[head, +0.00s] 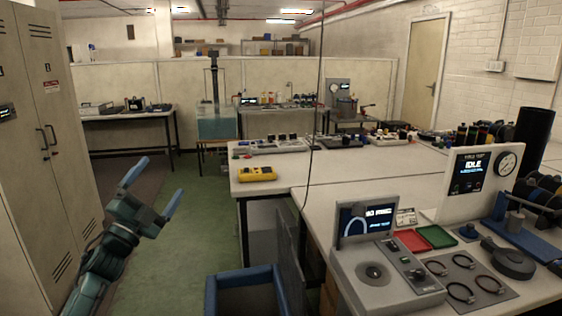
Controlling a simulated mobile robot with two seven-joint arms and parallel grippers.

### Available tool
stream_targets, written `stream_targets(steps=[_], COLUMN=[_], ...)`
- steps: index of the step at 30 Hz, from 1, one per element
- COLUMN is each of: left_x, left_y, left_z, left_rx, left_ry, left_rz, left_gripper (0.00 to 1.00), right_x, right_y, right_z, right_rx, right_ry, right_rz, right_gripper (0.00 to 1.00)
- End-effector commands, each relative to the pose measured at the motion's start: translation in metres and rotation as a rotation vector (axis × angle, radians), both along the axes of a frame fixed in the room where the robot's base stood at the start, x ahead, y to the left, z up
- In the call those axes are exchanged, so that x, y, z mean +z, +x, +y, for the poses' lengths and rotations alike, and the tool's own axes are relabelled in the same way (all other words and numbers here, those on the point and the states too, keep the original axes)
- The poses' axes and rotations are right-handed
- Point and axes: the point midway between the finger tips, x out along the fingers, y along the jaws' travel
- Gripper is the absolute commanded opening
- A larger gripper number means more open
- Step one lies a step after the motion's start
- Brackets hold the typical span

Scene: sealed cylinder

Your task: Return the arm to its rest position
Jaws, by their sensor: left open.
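My left gripper (153,188) is in the head view at the left. Its two blue fingers are spread apart with nothing between them. It is raised over the green floor, beside the beige lockers and well left of the benches. My left arm comes up from the bottom left edge. My right gripper and arm do not show.
Beige lockers (52,130) stand close on the left. White benches (270,182) fill the middle and right, with a grey console (385,275), a display panel marked IDLE (470,183) and a yellow device (257,174). A blue bin (240,277) stands at bottom centre. Green floor (195,230) is clear.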

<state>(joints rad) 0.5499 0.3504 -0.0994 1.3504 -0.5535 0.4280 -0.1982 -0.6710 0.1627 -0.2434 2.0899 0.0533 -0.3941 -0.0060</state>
Motion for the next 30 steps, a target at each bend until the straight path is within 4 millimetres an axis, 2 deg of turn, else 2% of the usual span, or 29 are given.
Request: stream_targets(steps=[1, 3, 6, 10, 14, 15, 20, 23, 26, 29, 30], left_x=[-0.006, -0.019, -0.042, -0.076, -0.111, -0.131, -0.188, -0.226, -0.268, -0.309, -0.324], left_y=[0.01, 0.022, 0.033, 0.039, 0.039, 0.032, -0.004, -0.033, -0.073, -0.127, -0.151], left_z=[0.018, 0.04, 0.063, 0.08, 0.087, 0.078, 0.045, 0.023, -0.003, -0.034, -0.046], left_rx=[0.045, 0.098, 0.155, 0.207, 0.247, 0.245, 0.224, 0.209, 0.19, 0.168, 0.159], left_ry=[-0.118, -0.278, -0.469, -0.673, -0.848, -0.849, -0.826, -0.821, -0.82, -0.83, -0.837], left_rz=[0.079, 0.193, 0.342, 0.522, 0.696, 0.73, 0.815, 0.88, 0.959, 1.051, 1.091], left_gripper=[0.95, 0.95, 0.95, 0.95, 0.95, 0.95, 0.95, 0.95, 0.95, 0.95, 0.95], right_x=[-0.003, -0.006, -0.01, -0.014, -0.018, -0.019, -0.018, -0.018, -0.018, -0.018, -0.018], right_y=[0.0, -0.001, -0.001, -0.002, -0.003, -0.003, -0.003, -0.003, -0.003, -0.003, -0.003], right_z=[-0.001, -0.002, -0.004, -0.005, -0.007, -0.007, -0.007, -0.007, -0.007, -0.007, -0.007], right_rx=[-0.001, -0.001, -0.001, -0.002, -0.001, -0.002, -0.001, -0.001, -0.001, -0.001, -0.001], right_ry=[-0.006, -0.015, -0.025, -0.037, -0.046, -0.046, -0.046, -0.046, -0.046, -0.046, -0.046], right_rz=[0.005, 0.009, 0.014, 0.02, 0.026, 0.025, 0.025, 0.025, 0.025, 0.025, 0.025], right_gripper=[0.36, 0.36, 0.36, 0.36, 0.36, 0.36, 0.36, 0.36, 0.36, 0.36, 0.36])
